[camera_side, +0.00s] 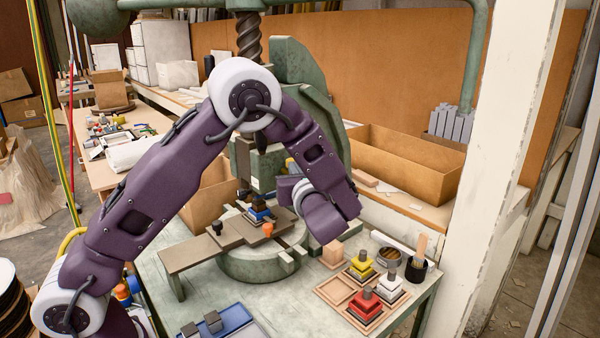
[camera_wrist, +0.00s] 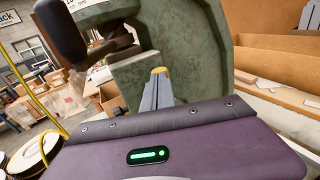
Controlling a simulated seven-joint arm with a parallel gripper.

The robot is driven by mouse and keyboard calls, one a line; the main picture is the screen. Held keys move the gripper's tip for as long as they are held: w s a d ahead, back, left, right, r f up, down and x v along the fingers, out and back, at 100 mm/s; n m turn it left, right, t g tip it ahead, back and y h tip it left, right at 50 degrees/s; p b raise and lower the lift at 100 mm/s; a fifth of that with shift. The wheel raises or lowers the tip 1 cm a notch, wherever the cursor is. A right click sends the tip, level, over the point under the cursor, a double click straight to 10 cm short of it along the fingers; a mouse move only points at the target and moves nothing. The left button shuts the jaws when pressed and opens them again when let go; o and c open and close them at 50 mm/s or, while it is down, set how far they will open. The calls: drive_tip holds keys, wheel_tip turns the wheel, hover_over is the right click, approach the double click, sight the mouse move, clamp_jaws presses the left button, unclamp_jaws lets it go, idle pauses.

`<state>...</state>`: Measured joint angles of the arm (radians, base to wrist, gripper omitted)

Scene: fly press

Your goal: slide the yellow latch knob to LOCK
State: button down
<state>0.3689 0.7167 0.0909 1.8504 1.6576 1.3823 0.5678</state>
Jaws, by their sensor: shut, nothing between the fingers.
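A small yellow part (camera_wrist: 160,70), apparently the latch knob, shows just past the tips of my gripper (camera_wrist: 158,86) in the wrist view. The grey fingers are shut, with nothing between them, and point toward the green press frame. I cannot tell whether the tips touch the yellow part. In the side view, a small yellow and blue patch (camera_side: 291,164) shows on the press just above my wrist; my fingers are hidden there. No LOCK mark can be read, so the knob's position along its slide is unclear.
The green press (camera_side: 315,105) stands on the bench, its round base (camera_side: 262,264) carrying a plate, a blue die and an orange knob (camera_side: 267,229). A wooden tray (camera_side: 333,291) with yellow and red die sets is at the right. A cardboard box (camera_side: 395,165) stands behind.

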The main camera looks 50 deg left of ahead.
drive_tip(key=shift+a, duration=0.15)
drive_tip(key=v, duration=1.4)
drive_tip(key=s+a+n+g+h, duration=0.35)
drive_tip(key=s+n, duration=0.25)
drive_tip(key=s, duration=0.3)
drive_tip(key=s+a+n+g+h, duration=0.3)
drive_tip(key=s+n+g+h, duration=0.15)
drive_tip(key=s+n, duration=0.35)
drive_tip(key=s+d+r+n+t+h, duration=0.2)
drive_tip(key=s+d+n+t+h, duration=0.3)
drive_tip(key=s+d+n+h, duration=0.2)
drive_tip(key=d+n, duration=0.2)
drive_tip(key=shift+d+t+h, duration=0.3)
drive_tip(key=shift+d+t, duration=0.05)
drive_tip(key=shift+t, duration=0.05)
